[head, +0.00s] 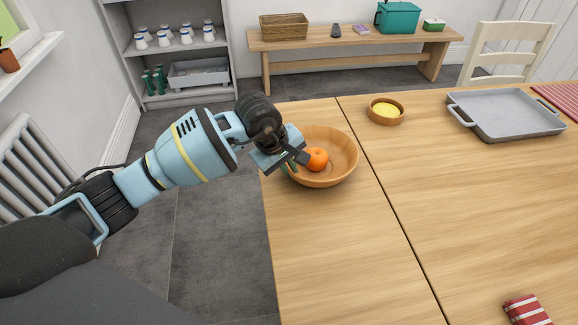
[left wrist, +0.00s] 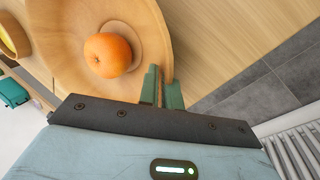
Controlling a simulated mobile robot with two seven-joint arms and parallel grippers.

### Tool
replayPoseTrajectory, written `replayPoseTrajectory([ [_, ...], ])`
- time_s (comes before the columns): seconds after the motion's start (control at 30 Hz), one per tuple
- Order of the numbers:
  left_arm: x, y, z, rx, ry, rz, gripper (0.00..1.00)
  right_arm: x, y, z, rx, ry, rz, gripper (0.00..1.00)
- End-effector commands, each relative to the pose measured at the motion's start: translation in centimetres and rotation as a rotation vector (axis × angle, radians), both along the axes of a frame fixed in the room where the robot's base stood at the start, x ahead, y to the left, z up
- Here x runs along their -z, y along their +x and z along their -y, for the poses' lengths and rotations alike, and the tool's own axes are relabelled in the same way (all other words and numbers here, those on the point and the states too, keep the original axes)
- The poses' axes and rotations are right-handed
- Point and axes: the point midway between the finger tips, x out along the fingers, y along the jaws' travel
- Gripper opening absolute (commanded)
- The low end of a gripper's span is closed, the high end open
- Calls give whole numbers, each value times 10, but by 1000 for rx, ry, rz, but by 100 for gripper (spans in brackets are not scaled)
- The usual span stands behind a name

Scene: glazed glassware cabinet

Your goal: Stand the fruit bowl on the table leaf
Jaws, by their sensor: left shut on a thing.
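The wooden fruit bowl (head: 342,163) is upright over the far left part of the table leaf (head: 325,245), left of the seam. An orange (head: 317,158) lies inside it. My left gripper (head: 296,158) is shut on the bowl's left rim. In the left wrist view, the green fingers (left wrist: 162,88) pinch the rim of the bowl (left wrist: 70,45), with the orange (left wrist: 107,55) beside them inside. I cannot tell for sure whether the bowl's base touches the leaf. My right gripper is in neither view.
Past the seam stand a small bowl with yellow contents (head: 385,111) and a grey tray (head: 505,113). A red striped cloth (head: 527,310) lies at the near right. The leaf in front of the bowl is clear. A bench (head: 350,42) and shelves (head: 170,50) stand behind.

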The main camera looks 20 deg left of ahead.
Motion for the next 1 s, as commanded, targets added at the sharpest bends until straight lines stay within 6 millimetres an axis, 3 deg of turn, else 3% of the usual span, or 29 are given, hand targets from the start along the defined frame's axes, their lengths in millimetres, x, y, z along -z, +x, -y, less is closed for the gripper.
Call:
replayPoseTrajectory([
  [0.27, 3, 1, 0, 0, -2, 2, 0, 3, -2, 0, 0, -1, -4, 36],
  [0.3, 3, 0, 0, 0, 1, -1, 10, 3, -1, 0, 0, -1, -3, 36],
  [0.47, 3, 0, 0, 0, 1, -1, 28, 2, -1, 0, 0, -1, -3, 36],
  [0.77, 1, 0, 0, 0, 0, 0, 28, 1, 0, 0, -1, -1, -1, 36],
  [1.0, -27, -7, -6, 0, 1, 4, 28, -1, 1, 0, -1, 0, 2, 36],
])
